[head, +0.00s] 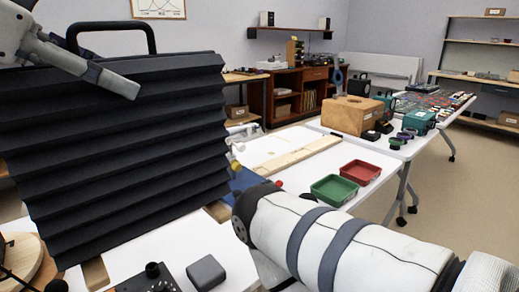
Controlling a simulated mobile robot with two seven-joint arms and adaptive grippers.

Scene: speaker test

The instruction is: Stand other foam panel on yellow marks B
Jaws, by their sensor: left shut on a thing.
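A large black ridged foam panel (115,150) with a handle (112,27) on top fills the left of the head view. It stands nearly upright, slightly tilted in the picture, over the white table (160,245). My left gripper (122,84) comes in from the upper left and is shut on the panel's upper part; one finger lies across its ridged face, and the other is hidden. I cannot tell whether the panel's lower edge touches the table. I cannot make out yellow marks B. My right arm crosses the lower right; its gripper is not in view.
A dark grey block (206,272) and a black knobbed box (150,279) sit at the near edge. Green (334,190) and red (361,172) trays lie beyond my right arm. A wooden box (352,115) and small tools stand farther back.

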